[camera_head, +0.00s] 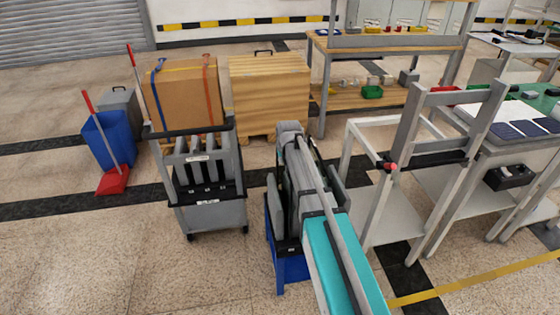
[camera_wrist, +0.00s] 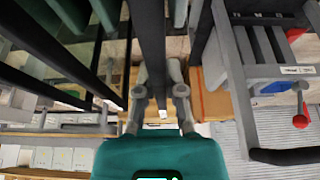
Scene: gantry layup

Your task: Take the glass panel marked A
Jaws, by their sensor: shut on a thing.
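In the wrist view my gripper (camera_wrist: 164,92) is shut on a dark panel (camera_wrist: 150,42), seen edge-on as a long strip running up between the two fingers. A small white label shows at its near end; no letter on it can be read. In the head view my teal and grey arm reaches over a blue-based rack (camera_head: 292,268). The fingers and most of the held panel are hidden there. Grey upright slabs stand in the rack beside the arm. Whether the held panel is clear of the rack cannot be told.
A grey cart (camera_head: 215,217) with upright dark slots and small labels stands left of the rack. A pale frame stand (camera_head: 375,205) is close on the right. Floor at front left is clear.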

